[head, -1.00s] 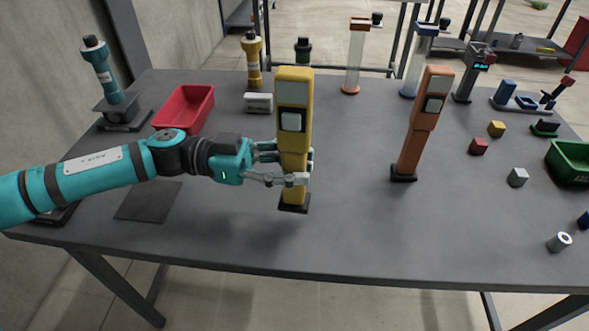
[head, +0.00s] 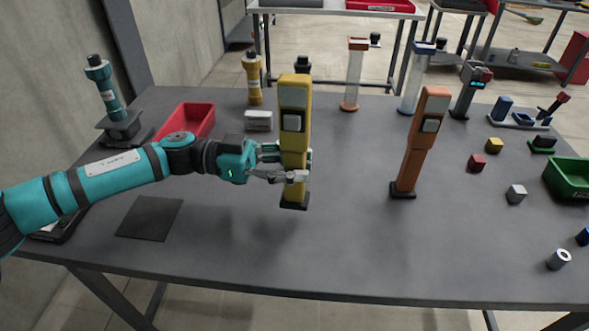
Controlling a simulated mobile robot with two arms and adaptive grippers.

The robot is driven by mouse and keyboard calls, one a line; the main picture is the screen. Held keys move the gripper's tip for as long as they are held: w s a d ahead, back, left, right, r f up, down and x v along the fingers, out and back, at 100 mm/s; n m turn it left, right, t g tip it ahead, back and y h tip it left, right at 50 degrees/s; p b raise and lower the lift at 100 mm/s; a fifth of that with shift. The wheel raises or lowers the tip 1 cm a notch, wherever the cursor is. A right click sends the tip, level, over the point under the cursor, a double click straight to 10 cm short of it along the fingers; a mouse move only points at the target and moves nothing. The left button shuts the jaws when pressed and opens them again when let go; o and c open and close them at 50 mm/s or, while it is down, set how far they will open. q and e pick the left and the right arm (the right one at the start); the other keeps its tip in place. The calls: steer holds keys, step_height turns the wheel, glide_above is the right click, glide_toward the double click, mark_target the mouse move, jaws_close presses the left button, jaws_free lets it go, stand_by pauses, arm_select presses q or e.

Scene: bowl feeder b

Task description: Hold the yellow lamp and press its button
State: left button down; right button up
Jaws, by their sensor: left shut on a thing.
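The yellow lamp (head: 294,100) stands upright on its small black base, at the middle of the table. A square pale button (head: 293,122) is on its front face, on a dark panel. My left gripper (head: 296,167) reaches in from the left and is shut on the lamp's lower body, below the button. Part of the lamp behind the fingers is hidden. My right gripper is not in view.
An orange lamp-like post (head: 418,145) stands to the right on the grey table (head: 330,240). A red bin (head: 188,122) is behind my left arm. Small cubes and a green bin (head: 568,178) are at the right. The table's front middle is clear.

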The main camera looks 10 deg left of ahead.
mark_target(296, 152)
arm_select(q)
steer(key=w, duration=0.6)
steer(key=shift+a, duration=0.25)
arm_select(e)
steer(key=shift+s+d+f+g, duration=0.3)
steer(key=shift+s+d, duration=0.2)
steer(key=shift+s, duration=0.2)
arm_select(q)
steer(key=shift+f+b, duration=0.65)
steer(key=shift+f, duration=1.2)
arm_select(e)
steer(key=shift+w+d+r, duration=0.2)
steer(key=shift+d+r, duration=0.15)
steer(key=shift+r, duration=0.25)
arm_select(q)
steer(key=shift+f, duration=0.15)
